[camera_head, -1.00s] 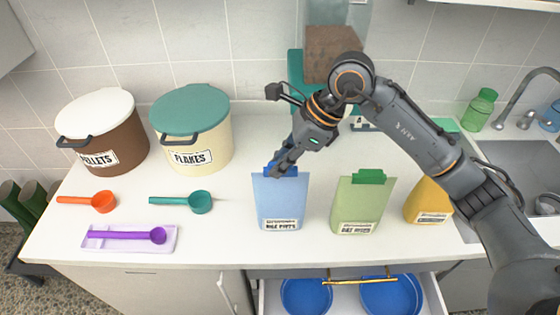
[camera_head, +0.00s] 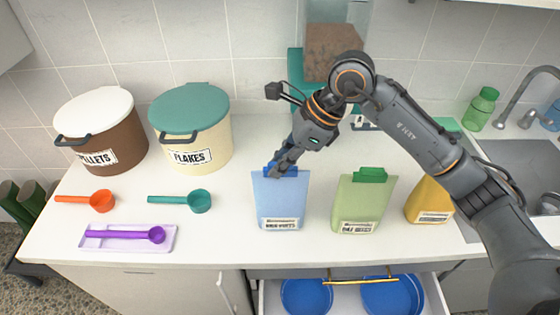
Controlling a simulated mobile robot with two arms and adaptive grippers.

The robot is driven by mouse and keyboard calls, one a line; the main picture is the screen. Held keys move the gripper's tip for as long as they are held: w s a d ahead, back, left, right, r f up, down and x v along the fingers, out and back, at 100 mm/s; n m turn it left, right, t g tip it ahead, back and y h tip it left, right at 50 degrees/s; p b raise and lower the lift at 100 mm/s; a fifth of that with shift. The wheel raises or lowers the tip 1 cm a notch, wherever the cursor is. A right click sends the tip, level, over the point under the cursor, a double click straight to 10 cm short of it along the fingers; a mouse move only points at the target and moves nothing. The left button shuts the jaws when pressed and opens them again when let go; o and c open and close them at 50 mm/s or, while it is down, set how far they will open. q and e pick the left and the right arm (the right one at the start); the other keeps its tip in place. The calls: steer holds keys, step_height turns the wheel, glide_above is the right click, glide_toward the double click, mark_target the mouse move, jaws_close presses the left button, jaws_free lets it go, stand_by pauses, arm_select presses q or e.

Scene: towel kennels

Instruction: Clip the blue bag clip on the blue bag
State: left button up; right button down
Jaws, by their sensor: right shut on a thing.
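The blue bag (camera_head: 280,201) stands upright on the white counter, with a label low on its front. The blue bag clip (camera_head: 289,171) is at the bag's top edge. My right gripper (camera_head: 279,166) is shut on the blue clip, reaching down from behind the top of the bag. The gripper fingers partly hide the clip, so I cannot tell how far it sits over the bag's edge. My left gripper is not in view.
A green bag (camera_head: 360,206) with a green clip (camera_head: 370,175) stands to the right, then a yellow bag (camera_head: 430,200). Bins, scoops and a purple tray (camera_head: 105,245) are on the left. An open drawer (camera_head: 345,299) with blue bowls is below. The sink is right.

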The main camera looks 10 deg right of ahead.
steer(key=shift+f+b, duration=0.15)
steer(key=shift+b, duration=0.25)
stand_by(0.6)
steer(key=c, duration=0.8)
jaws_free()
steer(key=shift+c, duration=0.2)
steer(key=shift+r+p, duration=1.3)
steer(key=shift+r, duration=1.25)
